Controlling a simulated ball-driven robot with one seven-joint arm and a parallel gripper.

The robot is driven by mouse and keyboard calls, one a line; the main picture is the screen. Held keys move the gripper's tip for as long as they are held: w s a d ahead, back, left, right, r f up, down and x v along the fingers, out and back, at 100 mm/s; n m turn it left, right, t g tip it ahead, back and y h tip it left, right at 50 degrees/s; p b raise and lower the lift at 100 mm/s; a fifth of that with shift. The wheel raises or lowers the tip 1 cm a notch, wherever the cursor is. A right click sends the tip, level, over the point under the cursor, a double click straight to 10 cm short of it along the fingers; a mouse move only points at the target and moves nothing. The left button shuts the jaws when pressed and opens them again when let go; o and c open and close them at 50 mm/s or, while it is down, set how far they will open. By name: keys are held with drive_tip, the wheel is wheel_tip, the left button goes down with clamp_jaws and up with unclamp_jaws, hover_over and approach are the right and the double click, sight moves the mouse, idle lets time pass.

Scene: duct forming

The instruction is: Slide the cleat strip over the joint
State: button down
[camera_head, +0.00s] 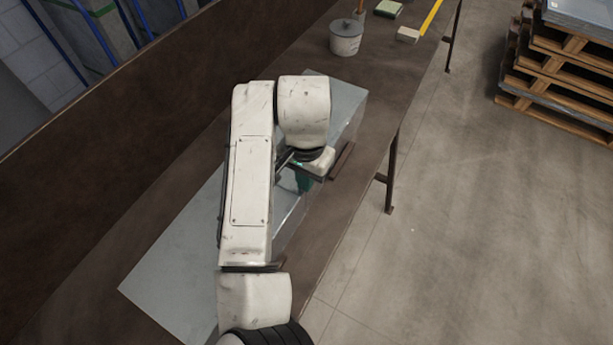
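Grey sheet-metal duct (170,268) lies along the brown bench, and more of its metal shows beyond my arm at the upper right. My arm covers the middle of the metal, so the joint is hidden. My gripper (303,180) points down at the duct's right side, mostly behind my wrist. A small teal part shows at its tip, and I cannot tell whether it is a finger or something held. I cannot make out the cleat strip, or whether the fingers are open or shut.
Wooden pallets (560,75) with metal sheets stand at the right. The concrete floor (480,220) beside the bench is clear.

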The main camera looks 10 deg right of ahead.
drive_tip(key=shift+w+a, duration=0.1)
drive_tip(key=c, duration=1.3)
unclamp_jaws()
